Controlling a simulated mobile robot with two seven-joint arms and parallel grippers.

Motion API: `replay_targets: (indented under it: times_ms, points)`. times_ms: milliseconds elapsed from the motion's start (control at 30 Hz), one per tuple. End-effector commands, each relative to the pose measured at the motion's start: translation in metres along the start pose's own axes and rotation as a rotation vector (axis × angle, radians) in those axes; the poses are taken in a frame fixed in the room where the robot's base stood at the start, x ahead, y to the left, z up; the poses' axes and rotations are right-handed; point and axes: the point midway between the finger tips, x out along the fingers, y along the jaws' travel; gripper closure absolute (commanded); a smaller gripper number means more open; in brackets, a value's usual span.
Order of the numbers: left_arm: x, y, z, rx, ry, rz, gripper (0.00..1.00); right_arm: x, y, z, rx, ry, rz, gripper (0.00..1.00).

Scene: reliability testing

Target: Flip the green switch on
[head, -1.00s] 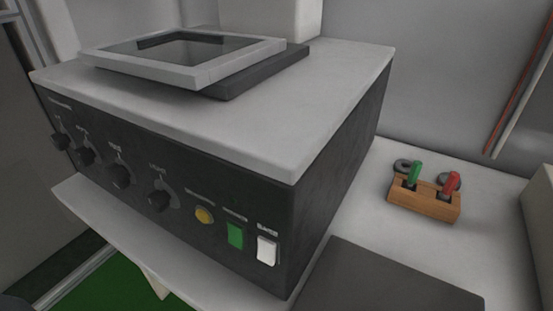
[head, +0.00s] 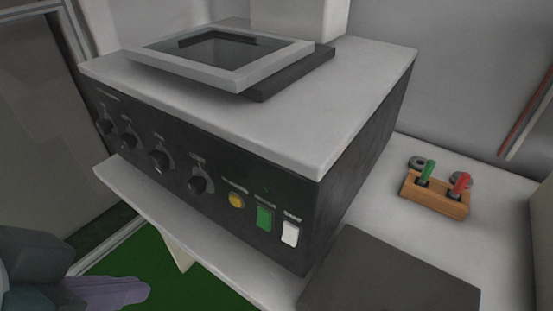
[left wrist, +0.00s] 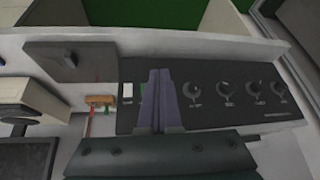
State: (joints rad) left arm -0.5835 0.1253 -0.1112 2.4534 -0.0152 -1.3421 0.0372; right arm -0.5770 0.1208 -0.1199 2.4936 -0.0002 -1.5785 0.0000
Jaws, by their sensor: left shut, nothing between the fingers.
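The green switch (head: 264,218) is a small upright rocker on the dark front panel of a machine (head: 345,185). It sits between a round yellow button (head: 236,200) and a white switch (head: 290,233). My left gripper (head: 143,290) is at the lower left, shut and empty, its purple fingers apart from the panel. In the left wrist view, the shut fingers (left wrist: 160,74) overlap the panel in the picture. They mostly hide the green switch there, beside the white switch (left wrist: 127,91). My right gripper is not in view.
Several black knobs (head: 159,160) line the panel's left part. A grey frame (head: 220,62) lies on the machine's top. A wooden holder (head: 434,197) with green- and red-handled tools stands to the right. A dark flat pad (head: 390,275) lies in front of it. Free space lies before the panel.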

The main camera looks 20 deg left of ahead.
Motion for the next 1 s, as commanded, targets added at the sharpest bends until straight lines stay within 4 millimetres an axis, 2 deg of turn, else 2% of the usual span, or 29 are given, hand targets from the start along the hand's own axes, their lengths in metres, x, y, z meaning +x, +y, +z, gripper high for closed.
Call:
replay_targets:
  times_ms: [33,400,700,867,1000]
  points:
    - [0.031,-0.001,0.006,-0.008,0.057,-0.006,1.00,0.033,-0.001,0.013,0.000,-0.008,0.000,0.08]
    - [0.120,-0.006,-0.019,-0.057,0.511,-0.017,1.00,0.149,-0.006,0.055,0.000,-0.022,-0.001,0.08]
    - [0.164,-0.004,-0.025,-0.070,0.907,0.020,1.00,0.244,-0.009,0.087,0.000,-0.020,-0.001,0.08]
    - [0.178,0.001,-0.018,-0.064,1.116,0.058,1.00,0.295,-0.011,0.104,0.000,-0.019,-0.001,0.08]
    - [0.188,0.008,-0.004,-0.052,1.295,0.103,1.00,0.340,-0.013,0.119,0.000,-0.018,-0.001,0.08]
